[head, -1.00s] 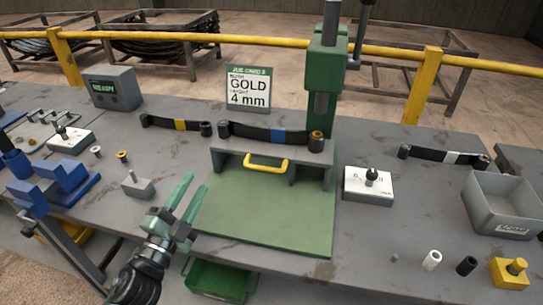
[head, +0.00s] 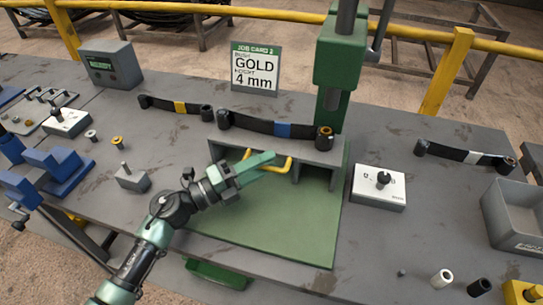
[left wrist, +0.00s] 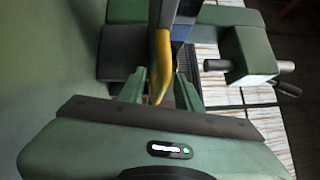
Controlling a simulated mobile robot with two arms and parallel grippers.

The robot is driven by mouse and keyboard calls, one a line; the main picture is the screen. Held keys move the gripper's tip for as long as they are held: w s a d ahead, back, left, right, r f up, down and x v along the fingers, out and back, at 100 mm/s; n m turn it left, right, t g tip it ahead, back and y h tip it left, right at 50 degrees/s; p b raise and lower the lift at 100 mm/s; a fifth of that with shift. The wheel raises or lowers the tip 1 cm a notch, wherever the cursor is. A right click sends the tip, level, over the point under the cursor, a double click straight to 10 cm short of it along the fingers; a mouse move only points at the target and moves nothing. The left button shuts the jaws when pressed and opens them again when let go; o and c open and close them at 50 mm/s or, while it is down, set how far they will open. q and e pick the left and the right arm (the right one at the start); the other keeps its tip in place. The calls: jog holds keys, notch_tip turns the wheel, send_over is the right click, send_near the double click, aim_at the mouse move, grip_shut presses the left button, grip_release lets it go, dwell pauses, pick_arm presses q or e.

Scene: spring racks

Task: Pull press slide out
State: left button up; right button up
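The press slide (head: 285,225) is a flat green plate in front of the grey press bed (head: 305,152), with a yellow handle (head: 288,164) at the bed's front. My left gripper (head: 268,163) reaches in from the lower left and its fingertips are at the handle, covering part of it. In the left wrist view, the yellow handle (left wrist: 161,62) stands between my two spread fingers (left wrist: 160,88). A gap shows beside the right finger; whether the left finger touches the handle is unclear. My right gripper is out of view.
A leaf spring with a blue band (head: 281,129) lies on the press bed below the green press column (head: 340,65). Small grey block (head: 132,180) stands to the left.

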pick_arm(q)
jog(key=shift+x, duration=1)
grip_shut()
